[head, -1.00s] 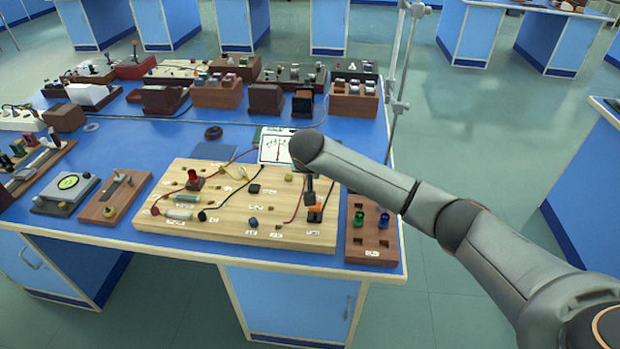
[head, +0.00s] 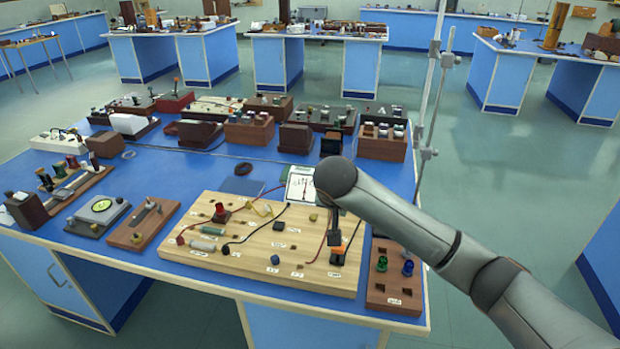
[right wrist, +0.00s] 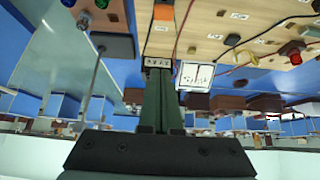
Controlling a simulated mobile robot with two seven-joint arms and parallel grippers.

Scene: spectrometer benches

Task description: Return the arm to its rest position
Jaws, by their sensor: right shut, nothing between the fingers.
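My right arm reaches in from the right in the head view. Its gripper (head: 334,238) points down over the right part of the light wooden circuit board (head: 205,258). In the right wrist view the fingers (right wrist: 160,78) are together with nothing between them. An orange block (head: 338,251) on the board shows just below the gripper in the head view; it also shows in the right wrist view (right wrist: 163,12), beyond the fingertips. I cannot tell the exact gap. My left gripper is not in view.
A white meter (head: 300,186) stands behind the board. A small brown board (head: 394,302) with green and blue knobs lies to its right. A metal stand (head: 428,110) rises behind my arm. Wooden component boxes (head: 250,131) line the bench's back. Open floor lies right of the bench.

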